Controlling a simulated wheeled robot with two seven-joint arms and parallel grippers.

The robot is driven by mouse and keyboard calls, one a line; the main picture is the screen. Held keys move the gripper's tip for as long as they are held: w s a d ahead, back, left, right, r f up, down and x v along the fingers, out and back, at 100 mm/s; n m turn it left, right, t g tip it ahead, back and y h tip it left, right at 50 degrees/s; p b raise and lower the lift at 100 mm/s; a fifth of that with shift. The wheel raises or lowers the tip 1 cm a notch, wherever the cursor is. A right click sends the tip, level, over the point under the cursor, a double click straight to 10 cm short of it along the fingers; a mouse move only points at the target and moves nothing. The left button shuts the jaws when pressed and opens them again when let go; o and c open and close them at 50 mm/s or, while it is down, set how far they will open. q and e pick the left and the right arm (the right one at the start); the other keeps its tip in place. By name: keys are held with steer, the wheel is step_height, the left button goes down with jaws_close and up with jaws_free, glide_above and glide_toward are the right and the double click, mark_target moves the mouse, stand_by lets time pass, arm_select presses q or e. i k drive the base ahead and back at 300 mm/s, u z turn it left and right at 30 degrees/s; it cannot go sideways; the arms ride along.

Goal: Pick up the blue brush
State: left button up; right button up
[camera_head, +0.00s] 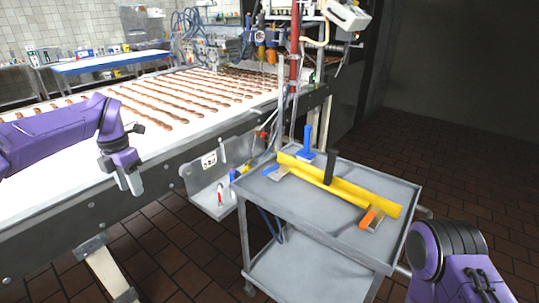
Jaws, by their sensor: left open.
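A blue upright handle with a wider blue base (307,141), which looks like the blue brush, stands at the back of the grey cart's top tray (300,215). Its base is partly hidden behind a long yellow tool. My left gripper (131,181) is open and empty, pointing down in front of the conveyor's edge, well to the left of the brush. My right arm (447,255) shows at the lower right, but its gripper is out of view.
The yellow tool (375,197) crosses the tray diagonally. A black handle (331,165), an orange-handled scraper (371,218) and a smaller scraper (276,172) are beside it. The conveyor (180,115) carries rows of brown pieces. The tray's front left is clear.

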mark_target(304, 155)
steer(key=u, duration=1.45)
steer(key=i, duration=2.05)
steer(key=z, duration=3.7)
steer(key=i, duration=0.5)
